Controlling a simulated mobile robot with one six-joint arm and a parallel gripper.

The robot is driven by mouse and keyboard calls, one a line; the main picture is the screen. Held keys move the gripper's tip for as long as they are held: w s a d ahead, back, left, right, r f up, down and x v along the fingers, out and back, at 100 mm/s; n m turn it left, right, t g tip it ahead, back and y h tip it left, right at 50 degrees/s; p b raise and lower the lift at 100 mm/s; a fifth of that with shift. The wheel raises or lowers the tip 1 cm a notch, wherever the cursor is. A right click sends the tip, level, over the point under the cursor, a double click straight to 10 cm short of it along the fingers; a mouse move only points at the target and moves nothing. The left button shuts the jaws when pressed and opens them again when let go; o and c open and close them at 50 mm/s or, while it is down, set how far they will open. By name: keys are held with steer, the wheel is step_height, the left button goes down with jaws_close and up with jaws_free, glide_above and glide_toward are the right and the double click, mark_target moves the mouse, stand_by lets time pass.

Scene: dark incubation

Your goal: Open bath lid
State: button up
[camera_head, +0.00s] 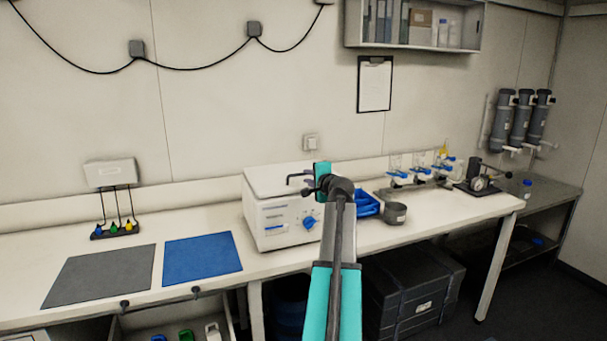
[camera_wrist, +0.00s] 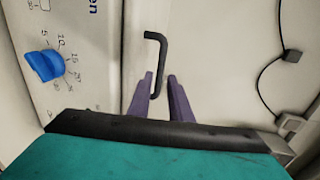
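The white bath (camera_head: 268,222) stands on the bench, with a blue dial on its front. Its lid (camera_head: 262,182) lies flat on top, shut as far as I can see. The lid's dark bar handle (camera_wrist: 160,47) shows in the wrist view, with one end reaching down between my fingers. My gripper (camera_wrist: 160,78) is open, its two purple fingers on either side of that end, with no clear contact. In the head view my arm covers the bath's right part, and my fingers are hard to make out there.
The blue dial (camera_wrist: 44,66) is left of my fingers in the wrist view. A blue rack (camera_head: 367,205) and a grey pot (camera_head: 395,213) stand right of the bath. A blue mat (camera_head: 202,258) and a grey mat (camera_head: 98,276) lie to the left.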

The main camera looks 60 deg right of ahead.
mark_target(303, 174)
steer(key=shift+p+x, duration=0.75)
steer(key=shift+x, duration=2.6)
steer(key=shift+d, duration=0.1)
jaws_close()
